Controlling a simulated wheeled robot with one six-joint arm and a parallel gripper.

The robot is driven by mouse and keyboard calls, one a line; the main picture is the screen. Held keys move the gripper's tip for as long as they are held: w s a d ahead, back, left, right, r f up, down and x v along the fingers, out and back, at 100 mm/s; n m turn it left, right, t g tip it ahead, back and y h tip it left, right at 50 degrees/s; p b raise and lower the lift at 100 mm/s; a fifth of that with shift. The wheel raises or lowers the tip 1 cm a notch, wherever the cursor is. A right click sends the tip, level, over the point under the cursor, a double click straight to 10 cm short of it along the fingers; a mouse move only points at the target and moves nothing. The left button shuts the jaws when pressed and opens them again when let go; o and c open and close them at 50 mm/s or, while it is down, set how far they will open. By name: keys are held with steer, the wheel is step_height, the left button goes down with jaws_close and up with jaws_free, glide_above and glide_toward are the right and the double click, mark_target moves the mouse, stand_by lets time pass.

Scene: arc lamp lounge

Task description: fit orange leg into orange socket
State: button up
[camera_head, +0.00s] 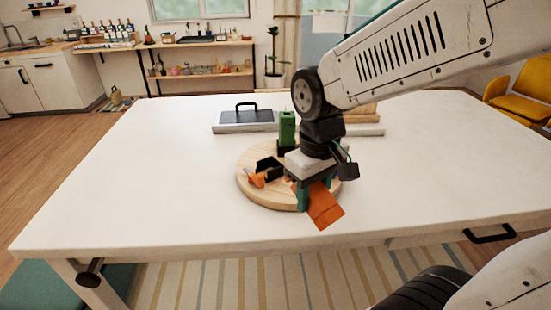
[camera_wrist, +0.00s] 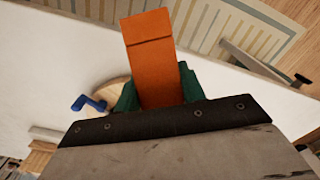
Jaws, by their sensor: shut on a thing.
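My gripper (camera_head: 314,194) is shut on the orange leg (camera_head: 324,208). The leg is a flat orange bar, tilted, and its free end sticks out toward the table's front edge. In the wrist view the orange leg (camera_wrist: 152,60) sits between the two green fingers of my gripper (camera_wrist: 158,92). A round wooden board (camera_head: 250,193) lies below my gripper. A black socket with an orange part (camera_head: 258,180) is on the board, left of my gripper and apart from the leg. My gripper hides the right part of the board.
A green upright block (camera_head: 287,128) stands in a black holder at the board's back. The wrist view shows a blue crank-shaped part (camera_wrist: 90,104) by the board. A grey case with a black handle (camera_head: 246,118) lies behind. The table's left side (camera_head: 140,180) is clear.

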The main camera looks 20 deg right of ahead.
steer(key=w, duration=0.4)
steer(key=w+f, duration=0.1)
steer(key=w, duration=0.8)
steer(key=shift+w+d+f, duration=0.15)
steer(key=shift+w, duration=0.25)
steer(key=shift+w+f, duration=0.35)
steer(key=shift+f, duration=0.3)
steer(key=shift+w+f, duration=0.3)
steer(key=shift+f, duration=0.65)
steer(key=shift+f, duration=0.15)
steer(key=o, duration=1.2)
steer(key=shift+f, duration=0.1)
